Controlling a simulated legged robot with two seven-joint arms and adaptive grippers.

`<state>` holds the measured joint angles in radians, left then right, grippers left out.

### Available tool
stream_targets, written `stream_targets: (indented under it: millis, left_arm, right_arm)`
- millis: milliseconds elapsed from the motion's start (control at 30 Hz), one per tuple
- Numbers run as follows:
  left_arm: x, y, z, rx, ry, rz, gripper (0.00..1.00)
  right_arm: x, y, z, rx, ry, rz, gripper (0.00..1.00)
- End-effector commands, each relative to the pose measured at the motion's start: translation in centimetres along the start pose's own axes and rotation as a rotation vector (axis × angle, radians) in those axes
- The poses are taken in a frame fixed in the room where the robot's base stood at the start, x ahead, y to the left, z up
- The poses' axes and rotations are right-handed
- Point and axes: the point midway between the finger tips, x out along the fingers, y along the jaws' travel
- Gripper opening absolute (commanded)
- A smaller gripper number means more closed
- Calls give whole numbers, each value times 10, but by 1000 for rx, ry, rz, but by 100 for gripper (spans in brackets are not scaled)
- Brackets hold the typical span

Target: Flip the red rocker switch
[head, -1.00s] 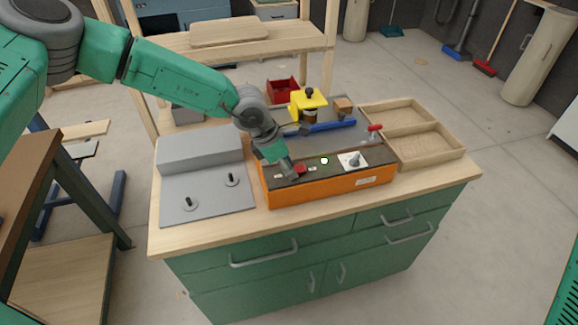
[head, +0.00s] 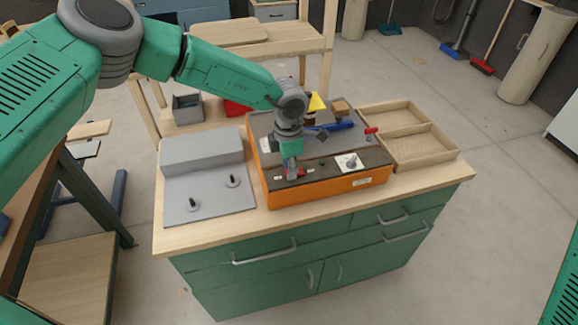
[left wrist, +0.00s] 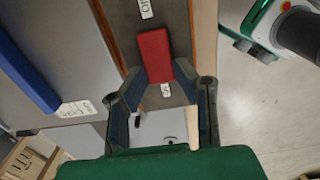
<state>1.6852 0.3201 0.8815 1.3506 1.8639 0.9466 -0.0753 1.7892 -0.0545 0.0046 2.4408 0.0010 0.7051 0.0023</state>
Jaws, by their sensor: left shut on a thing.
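The red rocker switch (left wrist: 154,55) sits in the dark top of the orange control box (head: 330,193). In the left wrist view, a white "Off" label (left wrist: 146,9) is beyond it and another white label (left wrist: 166,90) is at its near end. In the head view only a bit of red (head: 301,172) shows beside my left gripper (head: 292,176), which points down onto the panel. In the left wrist view, the fingers of my left gripper (left wrist: 160,72) are closed in around the near end of the switch. The rocker's exact tilt is hard to tell. My right gripper is not in view.
A rotary knob on a white plate (head: 351,162) is right of the switch. A blue bar (head: 327,127) and a red-handled lever (head: 371,131) are behind. A grey panel with two pegs (head: 210,205) is at left, a divided wooden tray (head: 430,158) at right.

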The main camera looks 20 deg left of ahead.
Motion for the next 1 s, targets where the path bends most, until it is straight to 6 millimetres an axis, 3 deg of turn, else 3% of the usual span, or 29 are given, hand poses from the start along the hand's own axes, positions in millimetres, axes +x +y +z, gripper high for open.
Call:
stream_targets:
  millis: [167, 200, 233, 667, 1000]
  left_arm:
    - [2, -1, 1, 1, -5, 0, 0]
    - [2, -1, 1, 1, -6, 0, 39]
    - [2, -1, 1, 1, -6, 0, 45]
    - [-11, -1, 1, 2, -9, 3, 45]
    - [-79, 1, 2, 1, -9, 1, 45]
  right_arm:
    - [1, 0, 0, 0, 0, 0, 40]
    - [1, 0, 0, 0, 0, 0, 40]
    - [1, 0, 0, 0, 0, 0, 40]
    - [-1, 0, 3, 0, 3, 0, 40]
    - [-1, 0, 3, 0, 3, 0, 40]
